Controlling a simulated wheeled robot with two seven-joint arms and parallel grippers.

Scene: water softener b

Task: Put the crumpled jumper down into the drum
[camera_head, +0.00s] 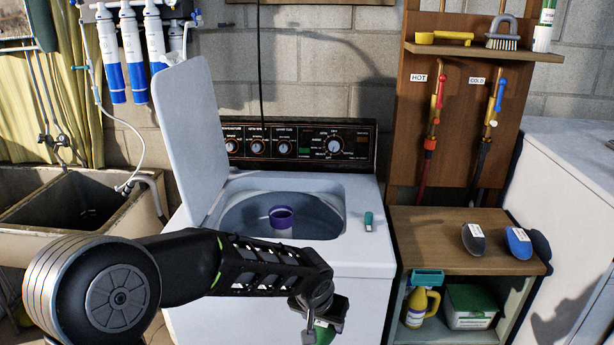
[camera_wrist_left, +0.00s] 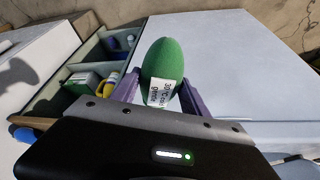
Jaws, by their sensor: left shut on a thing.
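A smooth green rounded bundle with a white care label is the likely jumper; its wrinkles cannot be made out. It shows at the bottom of the head view (camera_head: 322,334) and between the fingers in the left wrist view (camera_wrist_left: 165,62). My left gripper (camera_head: 318,316) is shut on it, in front of the washer's front panel, outside the drum. The label partly reads "30°C". The drum (camera_head: 312,222) is open at the washer's top, with a purple-topped centre post (camera_head: 281,214) in it. My forearm hides the near part of the washer. My right gripper is not in view.
The white lid (camera_head: 196,130) stands open at the left of the drum. A small teal item (camera_head: 368,221) lies on the washer's right top edge. A grey bundle (camera_head: 474,239) and a blue bundle (camera_head: 518,243) sit on the wooden shelf unit (camera_head: 440,222). A stone sink (camera_head: 25,242) is left.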

